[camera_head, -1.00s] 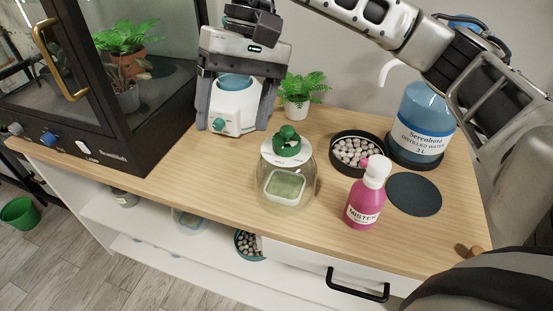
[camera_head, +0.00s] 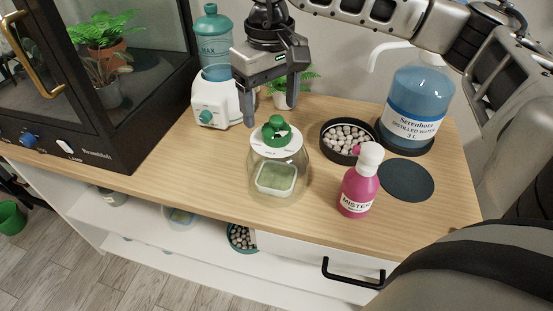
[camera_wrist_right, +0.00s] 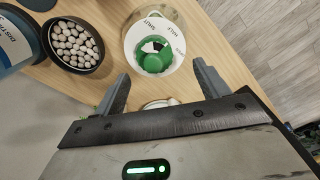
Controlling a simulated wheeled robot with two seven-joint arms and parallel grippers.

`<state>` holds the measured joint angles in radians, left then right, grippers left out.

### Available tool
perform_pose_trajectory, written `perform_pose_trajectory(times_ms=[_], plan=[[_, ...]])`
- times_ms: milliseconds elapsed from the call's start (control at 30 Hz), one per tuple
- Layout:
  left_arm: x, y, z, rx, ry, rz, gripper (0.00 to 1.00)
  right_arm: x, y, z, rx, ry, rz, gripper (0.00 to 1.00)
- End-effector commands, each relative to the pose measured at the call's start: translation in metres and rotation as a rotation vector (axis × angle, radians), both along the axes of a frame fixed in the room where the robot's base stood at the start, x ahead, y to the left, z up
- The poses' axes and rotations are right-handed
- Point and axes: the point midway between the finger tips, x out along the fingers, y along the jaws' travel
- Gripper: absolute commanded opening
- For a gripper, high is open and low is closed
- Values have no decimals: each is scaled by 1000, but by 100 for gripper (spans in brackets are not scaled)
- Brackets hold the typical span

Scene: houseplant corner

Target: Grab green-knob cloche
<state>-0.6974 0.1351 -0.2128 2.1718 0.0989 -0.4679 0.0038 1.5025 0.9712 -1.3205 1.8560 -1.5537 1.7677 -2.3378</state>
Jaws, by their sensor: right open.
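The green-knob cloche (camera_head: 279,178) stands upright on the wooden bench top, a clear glass dome with a white lid disc and a green knob (camera_head: 276,129). A small pale tray with green contents shows inside it. My right gripper (camera_head: 270,115) is open and empty, above and just behind the knob, fingers pointing down. In the right wrist view the knob (camera_wrist_right: 153,57) lies ahead of the spread fingertips (camera_wrist_right: 163,75), apart from them. The left gripper is not in view.
A pink mister bottle (camera_head: 359,184) stands right of the cloche. A pebble dish (camera_head: 324,142) and water jug (camera_head: 418,103) are behind it. A white humidifier (camera_head: 213,104) and dark glass cabinet (camera_head: 140,140) are to the left. Bare wood (camera_head: 200,163) lies left of the cloche.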

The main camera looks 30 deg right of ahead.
Motion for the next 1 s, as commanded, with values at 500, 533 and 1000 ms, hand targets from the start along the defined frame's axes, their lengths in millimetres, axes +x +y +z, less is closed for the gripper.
perform_pose_trajectory(times_ms=[500,533,1000], plan=[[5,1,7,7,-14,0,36,-7,-8,-51,0,0,-1,74],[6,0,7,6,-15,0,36,-7,-8,-51,0,0,-1,74],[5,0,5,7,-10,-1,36,-7,-8,-51,0,0,-2,0]])
